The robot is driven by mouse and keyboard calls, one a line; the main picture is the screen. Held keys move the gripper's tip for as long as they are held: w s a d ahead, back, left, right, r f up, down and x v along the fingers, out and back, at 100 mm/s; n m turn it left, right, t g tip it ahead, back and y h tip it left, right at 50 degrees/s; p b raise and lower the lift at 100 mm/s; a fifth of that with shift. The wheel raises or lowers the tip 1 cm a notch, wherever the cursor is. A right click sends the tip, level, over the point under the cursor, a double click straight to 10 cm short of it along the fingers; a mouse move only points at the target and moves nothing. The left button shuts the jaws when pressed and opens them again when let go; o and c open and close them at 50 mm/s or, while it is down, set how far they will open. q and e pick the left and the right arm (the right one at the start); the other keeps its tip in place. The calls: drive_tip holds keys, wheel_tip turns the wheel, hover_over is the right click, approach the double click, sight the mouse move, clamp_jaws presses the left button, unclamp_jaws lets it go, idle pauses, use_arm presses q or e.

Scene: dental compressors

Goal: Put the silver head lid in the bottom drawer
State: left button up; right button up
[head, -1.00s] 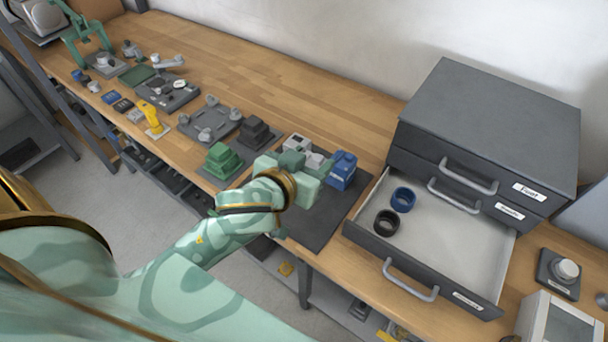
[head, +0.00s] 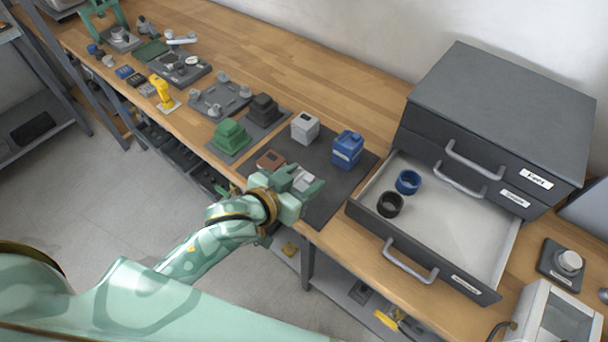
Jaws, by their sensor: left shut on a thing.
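My left gripper (head: 308,184) is shut on a small silver-grey piece, which looks like the silver head lid (head: 303,177). The gripper is over the front part of the dark mat, left of the drawer unit, and its fingers hide part of the lid. I cannot tell whether the lid is clear of the mat. The bottom drawer (head: 464,243) is pulled open at the right. A blue ring (head: 408,182) and a black ring (head: 390,204) lie in its left part, and the rest of its floor is bare. My right gripper is not in view.
On the dark mat (head: 338,190) stand a light grey block (head: 305,127), a blue block (head: 347,149) and a flat brown piece (head: 270,160). Green (head: 231,135) and black (head: 264,110) stepped blocks stand farther left. The upper drawers (head: 481,167) are shut above the open one.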

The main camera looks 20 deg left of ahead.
use_arm(q)
drive_tip(key=w+f+b, duration=0.1)
drive_tip(key=w+f, duration=0.1)
drive_tip(key=w+a+f+b, duration=0.1)
drive_tip(key=w+f, duration=0.1)
drive_tip(key=w+a+f+b, duration=0.1)
drive_tip(key=w+f, duration=0.2)
drive_tip(key=shift+w, duration=0.1)
drive_tip(key=f+b, duration=0.2)
drive_tip(key=f, duration=0.1)
drive_tip(key=shift+w+f, duration=0.2)
drive_tip(key=shift+f, duration=0.1)
drive_tip(key=shift+r, duration=0.15)
drive_tip(key=o, duration=1)
